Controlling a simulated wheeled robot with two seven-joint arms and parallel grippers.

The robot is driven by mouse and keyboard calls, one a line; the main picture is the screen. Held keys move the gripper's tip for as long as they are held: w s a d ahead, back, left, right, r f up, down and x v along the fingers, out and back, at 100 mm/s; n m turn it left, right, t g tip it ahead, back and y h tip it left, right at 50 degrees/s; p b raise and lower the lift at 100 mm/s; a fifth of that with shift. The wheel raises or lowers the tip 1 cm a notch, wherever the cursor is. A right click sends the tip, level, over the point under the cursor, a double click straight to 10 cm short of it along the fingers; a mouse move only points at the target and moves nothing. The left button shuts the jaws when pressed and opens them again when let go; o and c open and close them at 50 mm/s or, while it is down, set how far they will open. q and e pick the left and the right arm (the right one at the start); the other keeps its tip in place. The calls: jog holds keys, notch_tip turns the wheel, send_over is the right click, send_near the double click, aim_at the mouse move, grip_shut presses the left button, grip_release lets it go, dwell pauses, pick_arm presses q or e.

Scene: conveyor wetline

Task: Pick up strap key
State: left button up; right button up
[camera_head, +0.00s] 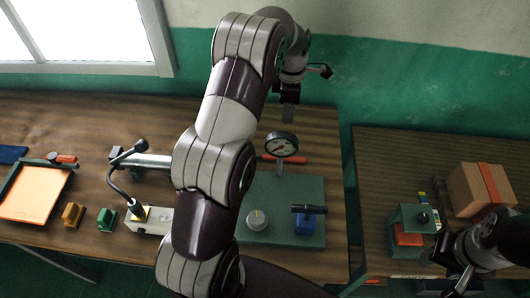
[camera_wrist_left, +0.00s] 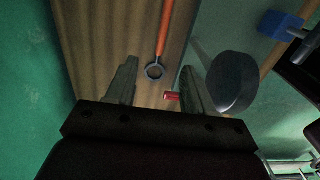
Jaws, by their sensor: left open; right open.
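What looks like the strap key is an orange-red handle with a dark ring at one end. In the left wrist view its ring (camera_wrist_left: 154,71) shows between my open left fingers (camera_wrist_left: 160,66), apart from them, on the wooden table. In the head view its handle (camera_head: 298,160) lies behind the dial gauge, which partly covers it; its ring end is hard to make out. My left gripper (camera_head: 289,100) is open and empty above the table's back edge. My right gripper (camera_head: 462,282) is at the lower right, open, over the right table's front.
The dial gauge (camera_head: 281,144) stands close to the handle, and its disc (camera_wrist_left: 232,85) is beside my right-hand finger. A green plate (camera_head: 280,190) holds a knob and a blue block. A small red piece (camera_wrist_left: 172,97) lies near the ring. A cardboard box (camera_head: 470,190) is on the right table.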

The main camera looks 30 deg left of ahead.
pick_arm(q)
jog(key=b, duration=0.6)
send_over(296, 160)
jog(key=a, duration=0.3)
notch_tip(296, 160, down, 6)
jog(key=f+b, duration=0.2)
jog(key=f, duration=0.1)
jog(key=f+b, duration=0.6)
jog(key=shift+s+a, duration=0.1)
jog(key=shift+s, duration=0.15)
jog(key=shift+f, duration=0.35)
jog(key=f, duration=0.4)
jog(key=shift+s+a+f+p, duration=0.2)
jog(key=shift+s+f+p, duration=0.1)
jog(key=shift+w+f, duration=0.1)
jog(key=shift+f, duration=0.2)
grip_shut()
pick_arm(e)
notch_tip(296, 160, down, 14)
jog(key=d, duration=0.1)
jog(key=shift+f, duration=0.25)
